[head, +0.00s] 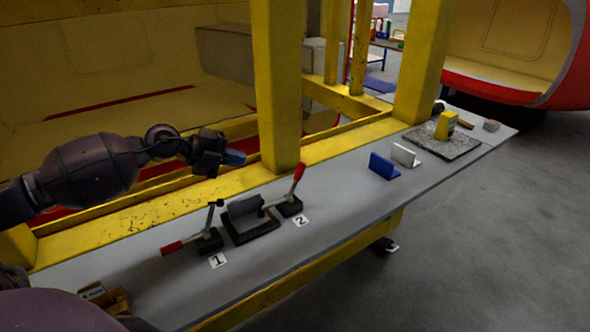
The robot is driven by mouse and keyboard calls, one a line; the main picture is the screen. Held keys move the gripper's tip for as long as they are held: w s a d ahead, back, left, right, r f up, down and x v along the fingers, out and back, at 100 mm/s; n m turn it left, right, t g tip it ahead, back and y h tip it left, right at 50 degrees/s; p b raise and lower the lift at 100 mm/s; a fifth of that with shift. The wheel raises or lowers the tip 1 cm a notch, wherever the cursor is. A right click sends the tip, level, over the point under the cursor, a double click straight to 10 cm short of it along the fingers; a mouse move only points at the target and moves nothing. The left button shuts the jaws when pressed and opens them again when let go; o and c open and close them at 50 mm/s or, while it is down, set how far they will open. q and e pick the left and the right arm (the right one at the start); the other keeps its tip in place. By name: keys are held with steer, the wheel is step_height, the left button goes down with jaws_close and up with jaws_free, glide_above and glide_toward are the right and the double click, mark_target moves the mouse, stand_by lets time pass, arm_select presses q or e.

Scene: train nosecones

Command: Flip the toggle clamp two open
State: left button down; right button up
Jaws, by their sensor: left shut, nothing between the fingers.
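Toggle clamp two (290,207) stands on the grey bench top behind the white label "2" (301,221). Its red handle (299,172) points up, leaning slightly right. Its thin arm reaches left to the dark block in the fixture (247,213); whether it touches cannot be told. Toggle clamp one (210,240) stands left of the fixture, by label "1" (218,260). Its red handle (172,248) lies low to the left and its arm stands up. My left gripper (236,158) is shut and empty, above and left of clamp two, apart from it. My right gripper is out of view.
A yellow post (276,85) rises behind the clamps, close to my left gripper. Blue (383,166) and white (404,155) angle pieces stand farther right, before a grey plate (437,143) with a yellow object. Small brown boxes (105,298) sit front left. The bench between clamp two and the angle pieces is clear.

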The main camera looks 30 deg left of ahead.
arm_select(q)
steer(key=b+x, duration=0.1)
steer(key=x, duration=1.2)
steer(key=shift+w+d, duration=0.3)
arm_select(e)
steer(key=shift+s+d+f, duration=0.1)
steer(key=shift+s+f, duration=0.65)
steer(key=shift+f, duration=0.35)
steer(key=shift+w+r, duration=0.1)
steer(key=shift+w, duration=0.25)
